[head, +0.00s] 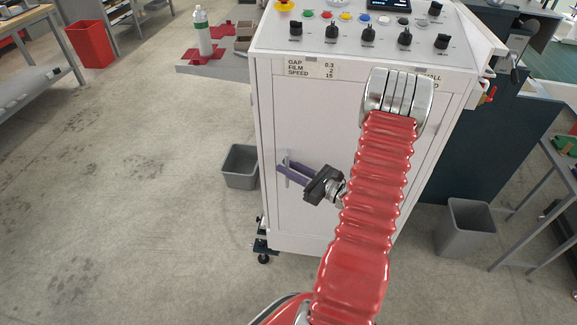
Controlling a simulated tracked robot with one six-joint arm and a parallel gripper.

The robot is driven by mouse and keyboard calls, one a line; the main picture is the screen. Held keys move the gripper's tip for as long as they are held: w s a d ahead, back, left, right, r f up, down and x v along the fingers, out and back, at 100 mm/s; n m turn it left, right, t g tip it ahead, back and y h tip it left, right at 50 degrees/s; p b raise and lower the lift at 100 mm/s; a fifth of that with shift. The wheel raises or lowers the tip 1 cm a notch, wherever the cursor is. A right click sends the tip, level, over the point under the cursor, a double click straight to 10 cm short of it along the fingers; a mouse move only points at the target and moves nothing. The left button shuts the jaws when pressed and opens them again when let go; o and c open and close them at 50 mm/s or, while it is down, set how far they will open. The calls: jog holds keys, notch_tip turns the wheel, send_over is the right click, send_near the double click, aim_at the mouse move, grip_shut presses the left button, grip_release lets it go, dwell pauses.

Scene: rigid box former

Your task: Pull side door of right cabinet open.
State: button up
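The white cabinet (310,120) stands in the middle of the head view, with its control panel on top. Its door (312,219) fills the front and looks closed, flush with the frame. A small pale upright handle (287,180) sits near the door's left edge. My gripper (283,168) reaches in from the right, its two purple fingers at the handle. A gap shows between the fingers, and the handle appears to lie between or right beside them. Whether they press on it cannot be told. My red arm hides the door's right part.
Grey bins stand left (239,167) and right (467,228) of the cabinet. A red bin (90,44) is at the far left. A grey table (555,185) stands at the right edge. The floor left of the cabinet is open.

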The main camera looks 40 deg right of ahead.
jog(key=shift+w+a, duration=0.1)
jog(key=shift+w, duration=0.25)
grip_shut()
dwell(0.3)
